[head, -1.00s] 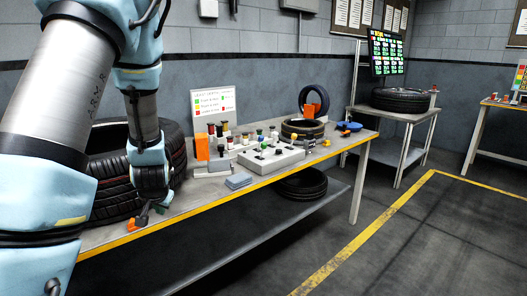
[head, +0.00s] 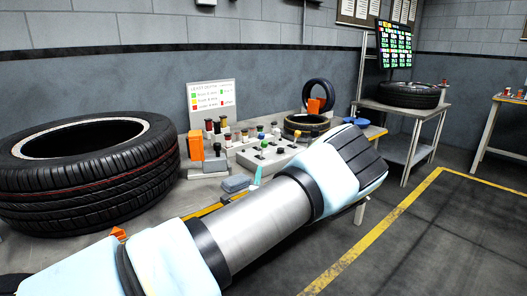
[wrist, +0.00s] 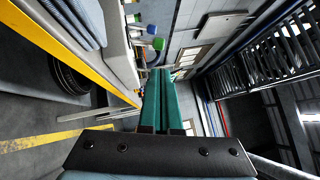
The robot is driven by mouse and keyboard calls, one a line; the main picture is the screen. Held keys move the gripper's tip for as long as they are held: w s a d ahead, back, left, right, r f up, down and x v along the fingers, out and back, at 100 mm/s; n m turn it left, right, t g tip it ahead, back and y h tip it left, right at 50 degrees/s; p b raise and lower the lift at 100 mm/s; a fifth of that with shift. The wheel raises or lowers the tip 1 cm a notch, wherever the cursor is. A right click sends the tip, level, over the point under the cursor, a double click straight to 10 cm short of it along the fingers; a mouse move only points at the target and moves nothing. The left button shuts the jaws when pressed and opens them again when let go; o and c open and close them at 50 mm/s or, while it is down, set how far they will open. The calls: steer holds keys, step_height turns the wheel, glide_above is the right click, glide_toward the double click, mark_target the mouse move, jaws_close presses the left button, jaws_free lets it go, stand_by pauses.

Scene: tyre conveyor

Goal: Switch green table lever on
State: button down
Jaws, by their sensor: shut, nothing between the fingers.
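The pale control box (head: 246,160) with several small levers and knobs stands on the workbench, mid-picture in the head view. A small green-topped control (head: 264,144) shows on it; its lever position is too small to tell. In the wrist view my gripper (wrist: 160,72) has its two long teal fingers together, with nothing between them. A green piece (wrist: 158,43) and a blue piece show beyond the fingertips, apart from them in the picture; I cannot tell which controls they are. In the head view my arm crosses in front of the bench and hides part of the box's right side.
A large tyre (head: 90,165) lies at the left of the bench. A sign board (head: 212,105), an orange block (head: 195,145) and a smaller tyre (head: 306,124) stand around the box. Open floor lies to the right.

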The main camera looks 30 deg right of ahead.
steer(key=shift+w, duration=0.1)
steer(key=p, duration=0.4)
glide_toward(264, 146)
steer(key=x, duration=0.5)
steer(key=shift+w+d+r, duration=0.1)
steer(key=shift+w+r, duration=0.05)
steer(key=shift+r, duration=0.05)
steer(key=shift+w+d+p, duration=0.35)
steer(key=shift+w+d, duration=0.05)
steer(key=shift+w, duration=0.2)
steer(key=shift+r, duration=0.15)
